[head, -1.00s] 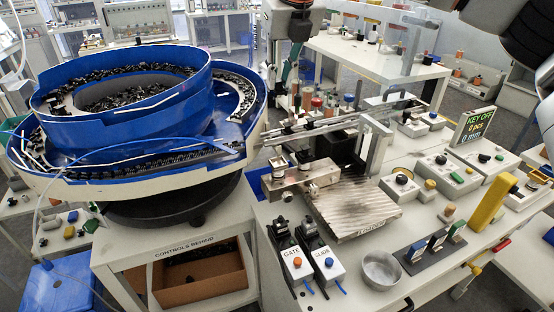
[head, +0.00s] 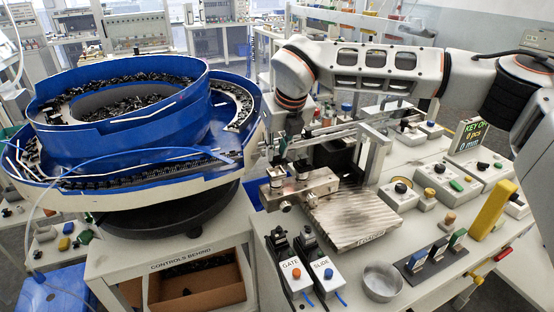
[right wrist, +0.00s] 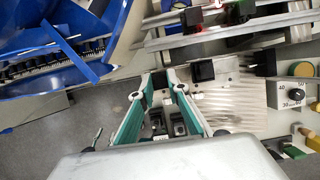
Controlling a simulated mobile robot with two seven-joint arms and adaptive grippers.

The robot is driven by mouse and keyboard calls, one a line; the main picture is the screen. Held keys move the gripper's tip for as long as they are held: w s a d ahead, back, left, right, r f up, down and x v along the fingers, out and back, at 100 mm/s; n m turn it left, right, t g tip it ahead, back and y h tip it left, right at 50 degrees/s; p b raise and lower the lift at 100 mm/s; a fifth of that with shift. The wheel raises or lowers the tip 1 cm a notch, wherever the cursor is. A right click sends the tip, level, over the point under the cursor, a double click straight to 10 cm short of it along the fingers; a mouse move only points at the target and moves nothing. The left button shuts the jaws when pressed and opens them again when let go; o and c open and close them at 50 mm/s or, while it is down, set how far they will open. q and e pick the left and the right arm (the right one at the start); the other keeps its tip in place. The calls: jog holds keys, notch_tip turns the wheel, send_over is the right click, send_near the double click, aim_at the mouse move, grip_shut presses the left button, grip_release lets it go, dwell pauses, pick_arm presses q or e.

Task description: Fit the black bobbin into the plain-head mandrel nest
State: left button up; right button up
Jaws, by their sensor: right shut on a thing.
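My right arm reaches in from the right in the head view, and its wrist hangs over the middle of the bench. In the right wrist view my right gripper (right wrist: 160,80) has its two green-sided fingers closed together at the tips, with a small dark thing between them. That thing is the black bobbin as far as I can tell; little of it shows. The tips are near the left end of the metal block (head: 300,186) beside the ridged metal plate (head: 355,215). I cannot make out which fitting is the plain-head mandrel nest. My left gripper is not in view.
A blue bowl feeder (head: 120,125) full of black parts stands at the left. The GATE switch box (head: 292,275), SLIDE switch box (head: 324,275) and metal cup (head: 382,282) are in front. Knobbed boxes (head: 398,196) and a yellow block (head: 492,208) stand at the right.

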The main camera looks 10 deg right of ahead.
aim_at(278, 156)
jog(key=shift+f, duration=1.45)
jog(key=o, duration=0.8)
jog(key=shift+f, duration=0.15)
jog(key=shift+r, duration=0.4)
jog(key=v, duration=1.1)
jog(key=shift+s+r, duration=0.15)
jog(key=shift+r, duration=0.1)
jog(key=shift+d, duration=0.1)
